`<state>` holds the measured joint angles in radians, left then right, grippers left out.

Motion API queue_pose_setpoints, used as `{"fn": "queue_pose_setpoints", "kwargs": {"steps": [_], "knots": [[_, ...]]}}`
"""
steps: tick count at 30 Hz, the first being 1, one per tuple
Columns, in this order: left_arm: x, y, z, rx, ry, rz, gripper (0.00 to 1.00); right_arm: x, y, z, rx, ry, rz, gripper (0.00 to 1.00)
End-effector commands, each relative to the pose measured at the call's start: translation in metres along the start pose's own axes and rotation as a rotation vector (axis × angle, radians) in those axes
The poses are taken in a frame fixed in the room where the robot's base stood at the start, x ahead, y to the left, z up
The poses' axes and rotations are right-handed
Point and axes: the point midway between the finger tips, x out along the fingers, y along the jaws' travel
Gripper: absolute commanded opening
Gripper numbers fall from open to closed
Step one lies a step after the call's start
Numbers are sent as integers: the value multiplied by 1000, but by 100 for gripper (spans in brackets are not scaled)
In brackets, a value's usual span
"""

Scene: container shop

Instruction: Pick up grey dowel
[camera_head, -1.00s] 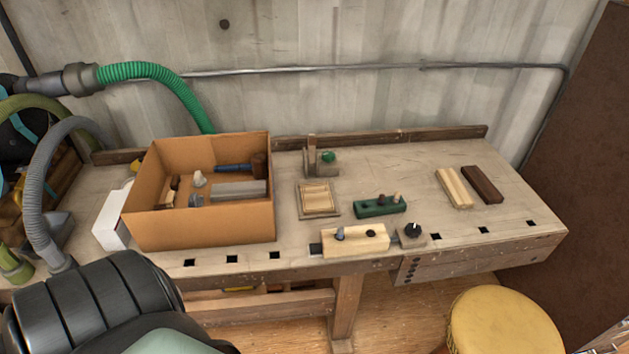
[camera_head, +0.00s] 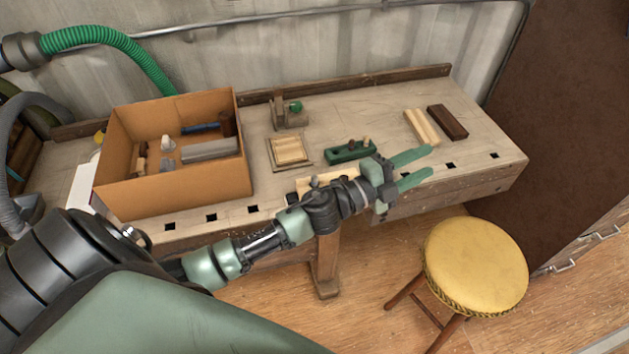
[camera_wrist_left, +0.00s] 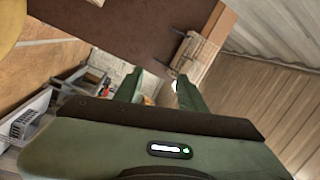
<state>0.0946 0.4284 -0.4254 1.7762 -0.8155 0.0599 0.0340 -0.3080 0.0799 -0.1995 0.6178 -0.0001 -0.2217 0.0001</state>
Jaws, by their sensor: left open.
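A pale wooden block (camera_head: 338,178) lies at the bench's front edge in the head view. My left arm covers most of it. A small grey peg (camera_head: 314,182), probably the grey dowel, shows just above my arm at this block; its lower part is hidden. My left gripper (camera_head: 430,162) is open and empty, pointing right over the bench's front edge, right of the block and apart from it. Its two green fingers also show in the left wrist view (camera_wrist_left: 162,90), with no dowel between them. My right gripper is not in view.
A cardboard box (camera_head: 180,200) with tools stands on the left of the bench. A green block (camera_head: 345,155) with pegs stands behind my arm. Pale (camera_head: 422,127) and dark (camera_head: 447,122) wooden bars lie at right. A yellow stool (camera_head: 475,265) stands in front.

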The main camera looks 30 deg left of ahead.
Motion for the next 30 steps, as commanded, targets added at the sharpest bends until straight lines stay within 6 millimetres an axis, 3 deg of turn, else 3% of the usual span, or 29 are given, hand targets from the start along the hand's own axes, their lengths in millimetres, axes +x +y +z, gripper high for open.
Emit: {"fn": "queue_pose_setpoints", "kwargs": {"steps": [1,3,5,7,10,12,15,18,23,30], "knots": [[12,-15,-30,169,176,16,40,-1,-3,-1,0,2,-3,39],[14,-13,-64,390,410,82,40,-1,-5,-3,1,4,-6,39],[6,-1,-79,578,590,173,40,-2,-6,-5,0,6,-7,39],[-12,18,-74,788,772,326,40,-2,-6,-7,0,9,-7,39],[-48,36,-29,1045,959,616,40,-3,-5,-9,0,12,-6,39],[-76,34,17,1176,1031,843,40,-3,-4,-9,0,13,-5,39],[-114,11,80,1287,1063,1152,40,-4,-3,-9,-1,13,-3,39],[-144,-18,123,1329,1048,1389,40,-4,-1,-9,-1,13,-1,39],[-170,-43,154,1333,1018,1578,40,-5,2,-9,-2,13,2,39],[-176,-23,164,1328,1018,1602,40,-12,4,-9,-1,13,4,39]]}}
